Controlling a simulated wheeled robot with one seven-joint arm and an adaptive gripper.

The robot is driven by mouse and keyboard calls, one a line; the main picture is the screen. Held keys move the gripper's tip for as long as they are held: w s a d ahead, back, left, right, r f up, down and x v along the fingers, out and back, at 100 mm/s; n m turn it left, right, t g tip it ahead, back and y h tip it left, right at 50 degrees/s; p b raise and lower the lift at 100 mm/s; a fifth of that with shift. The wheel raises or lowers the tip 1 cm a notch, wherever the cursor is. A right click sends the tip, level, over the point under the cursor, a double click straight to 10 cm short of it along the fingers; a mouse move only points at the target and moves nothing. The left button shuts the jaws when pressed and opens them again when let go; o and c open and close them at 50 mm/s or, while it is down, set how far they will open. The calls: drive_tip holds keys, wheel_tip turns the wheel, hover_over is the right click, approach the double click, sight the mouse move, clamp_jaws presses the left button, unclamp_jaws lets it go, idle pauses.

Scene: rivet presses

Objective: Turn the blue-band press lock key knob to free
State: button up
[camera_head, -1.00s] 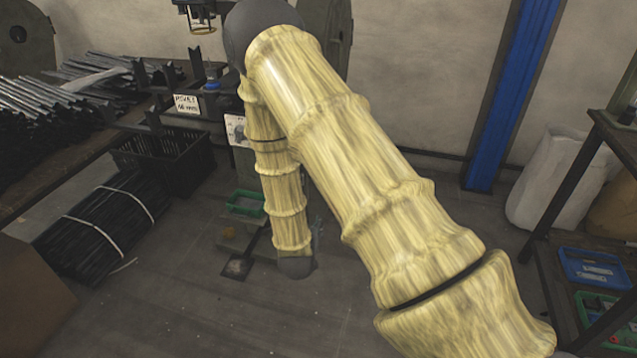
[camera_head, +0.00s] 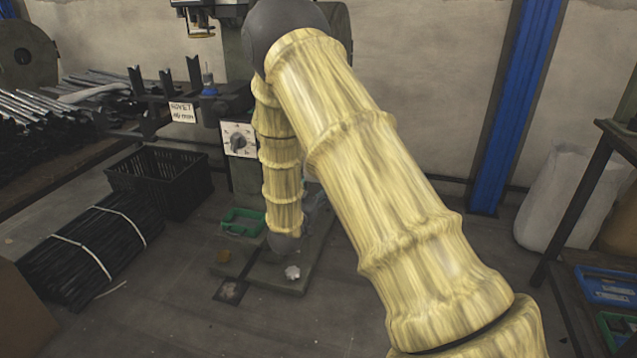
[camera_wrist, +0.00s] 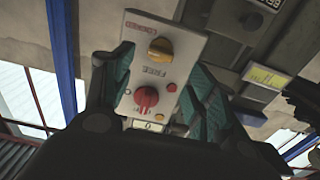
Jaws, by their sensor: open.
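Which word the yellow knob points to is not clear. My gripper (camera_wrist: 156,72) is open, with teal finger pads on either side of the panel's lower part in the picture. Nothing is held. No blue band is clear on this panel. In the head view my arm hides the gripper and much of the press (camera_head: 240,60) behind it.
A white dial plate (camera_head: 239,138) shows on the press left of my arm. A black crate (camera_head: 160,180), bundled black rods (camera_head: 85,245) and a green tray (camera_head: 242,222) are on the left. A blue post (camera_head: 510,110) and a dark shelf (camera_head: 570,190) stand right.

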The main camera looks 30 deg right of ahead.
drive_tip(key=b+x, duration=0.1)
drive_tip(key=x, duration=0.5)
drive_tip(key=c, duration=1)
